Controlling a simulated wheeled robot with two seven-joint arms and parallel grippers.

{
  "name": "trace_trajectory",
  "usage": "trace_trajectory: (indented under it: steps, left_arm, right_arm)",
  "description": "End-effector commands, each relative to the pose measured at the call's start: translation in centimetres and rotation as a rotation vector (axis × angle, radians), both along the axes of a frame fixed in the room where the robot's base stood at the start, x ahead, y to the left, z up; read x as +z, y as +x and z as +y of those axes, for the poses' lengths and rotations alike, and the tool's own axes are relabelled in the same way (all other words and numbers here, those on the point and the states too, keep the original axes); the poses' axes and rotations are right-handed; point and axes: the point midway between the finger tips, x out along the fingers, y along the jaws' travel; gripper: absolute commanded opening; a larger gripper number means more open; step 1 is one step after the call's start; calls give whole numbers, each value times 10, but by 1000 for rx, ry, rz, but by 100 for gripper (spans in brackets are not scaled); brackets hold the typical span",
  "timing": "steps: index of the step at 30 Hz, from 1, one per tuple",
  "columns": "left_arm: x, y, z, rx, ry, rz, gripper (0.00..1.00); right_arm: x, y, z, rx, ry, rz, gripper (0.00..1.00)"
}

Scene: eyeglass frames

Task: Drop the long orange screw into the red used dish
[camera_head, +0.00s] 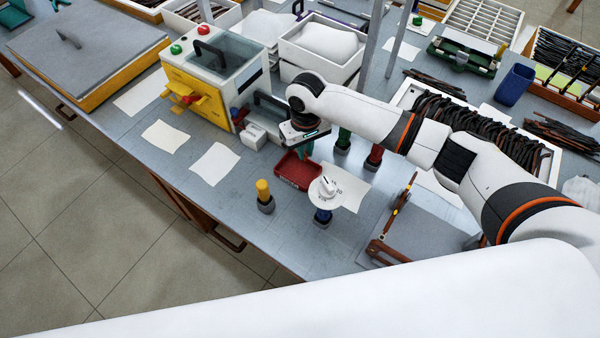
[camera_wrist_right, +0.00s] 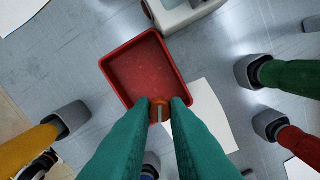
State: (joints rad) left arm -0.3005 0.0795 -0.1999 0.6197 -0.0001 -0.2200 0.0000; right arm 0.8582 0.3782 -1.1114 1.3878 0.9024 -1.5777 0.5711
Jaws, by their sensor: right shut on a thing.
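The red dish (camera_head: 296,173) lies on the grey table below my right gripper (camera_head: 306,149). In the right wrist view the dish (camera_wrist_right: 143,70) looks bare inside. My right gripper (camera_wrist_right: 160,106) has green fingers, shut on the orange screw (camera_wrist_right: 159,102). The screw shows between the fingertips, over the dish's lower right edge in that view. I cannot tell its height above the dish, and the fingers hide part of it. In the head view the screw is too small to make out. My left gripper is not in view.
A yellow-handled tool (camera_head: 263,188) stands in a grey holder left of the dish. A white round piece (camera_head: 324,192) is at its right. Green (camera_head: 343,141) and red (camera_head: 374,156) handled tools stand behind. A yellow and white machine (camera_head: 212,85) is at the back left.

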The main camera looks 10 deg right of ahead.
Motion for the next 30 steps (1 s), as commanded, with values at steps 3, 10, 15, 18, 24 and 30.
trace_trajectory:
  steps: [3, 10, 15, 18, 24, 30]
  left_arm:
    - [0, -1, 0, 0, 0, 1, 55]
    - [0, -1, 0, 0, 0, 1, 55]
    - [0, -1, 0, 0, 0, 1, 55]
    - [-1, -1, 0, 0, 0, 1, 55]
    - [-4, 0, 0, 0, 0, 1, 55]
    - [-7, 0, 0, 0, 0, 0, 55]
  right_arm:
    - [0, 0, 0, 0, 0, 0, 29]
    - [0, 0, 0, 0, 0, 0, 40]
    - [3, 0, 0, 0, 1, -1, 40]
    - [13, 1, 1, 1, 2, -3, 40]
    - [53, 1, 1, 1, 2, -4, 40]
    - [94, 1, 0, 2, 1, -4, 40]
